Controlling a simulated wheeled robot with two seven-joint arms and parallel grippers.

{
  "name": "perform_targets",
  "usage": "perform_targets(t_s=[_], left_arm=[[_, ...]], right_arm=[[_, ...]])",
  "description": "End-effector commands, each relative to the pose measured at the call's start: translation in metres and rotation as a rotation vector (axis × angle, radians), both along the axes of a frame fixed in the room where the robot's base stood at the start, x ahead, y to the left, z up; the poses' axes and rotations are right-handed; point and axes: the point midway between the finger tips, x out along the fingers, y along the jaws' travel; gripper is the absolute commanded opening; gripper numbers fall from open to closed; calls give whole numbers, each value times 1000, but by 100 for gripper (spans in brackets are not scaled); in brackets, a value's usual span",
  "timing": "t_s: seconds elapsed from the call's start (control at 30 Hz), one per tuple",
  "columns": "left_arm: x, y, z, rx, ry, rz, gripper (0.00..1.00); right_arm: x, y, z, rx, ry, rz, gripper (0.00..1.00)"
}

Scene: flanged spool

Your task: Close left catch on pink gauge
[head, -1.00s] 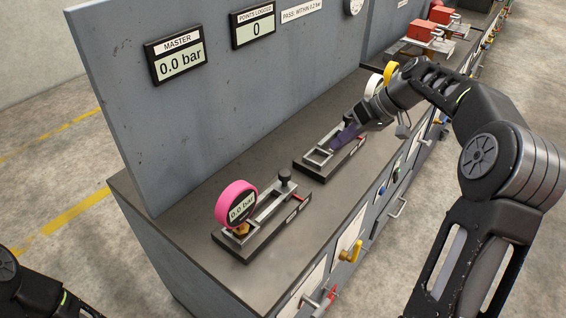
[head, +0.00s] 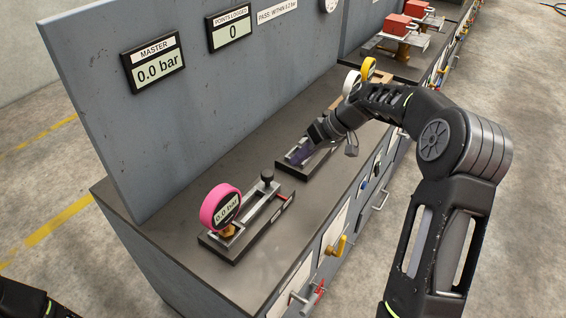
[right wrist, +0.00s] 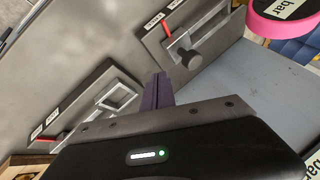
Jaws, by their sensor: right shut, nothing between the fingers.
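The pink gauge (head: 205,209) stands upright at the left end of the nearer dark fixture (head: 232,253) on the bench and reads 0.0 bar. The fixture has a metal frame, a black knob (head: 267,176) and a small red part (head: 281,197). I cannot tell the left catch apart. My right gripper (head: 299,155), with purple fingers, is shut and empty over the second fixture, apart from the pink gauge. In the right wrist view its fingers (right wrist: 157,92) point between the two fixtures; the pink gauge (right wrist: 257,26) is at top right. My left gripper is out of view.
The second fixture (head: 290,168) is partly hidden by my right gripper. A white-rimmed gauge (head: 350,84) and a yellow-rimmed gauge (head: 369,66) stand farther back. An upright grey panel (head: 100,120) bounds the bench. Bare bench top lies around the nearer fixture.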

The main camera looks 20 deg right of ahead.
Motion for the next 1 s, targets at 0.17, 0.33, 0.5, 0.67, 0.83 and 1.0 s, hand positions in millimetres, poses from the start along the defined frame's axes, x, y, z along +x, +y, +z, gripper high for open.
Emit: perform_targets(t_s=[0.17,0.33,0.5,0.67,0.83,1.0], left_arm=[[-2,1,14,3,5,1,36],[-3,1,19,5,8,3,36],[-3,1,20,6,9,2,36],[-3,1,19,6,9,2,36],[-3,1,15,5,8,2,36],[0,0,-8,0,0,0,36]], right_arm=[[5,25,-10,1,1,2,0],[4,43,-13,1,1,0,0],[3,48,-15,1,0,-2,0],[3,48,-15,1,0,-1,0],[2,51,-17,0,-1,0,0],[-11,74,-21,-1,-3,4,0]])
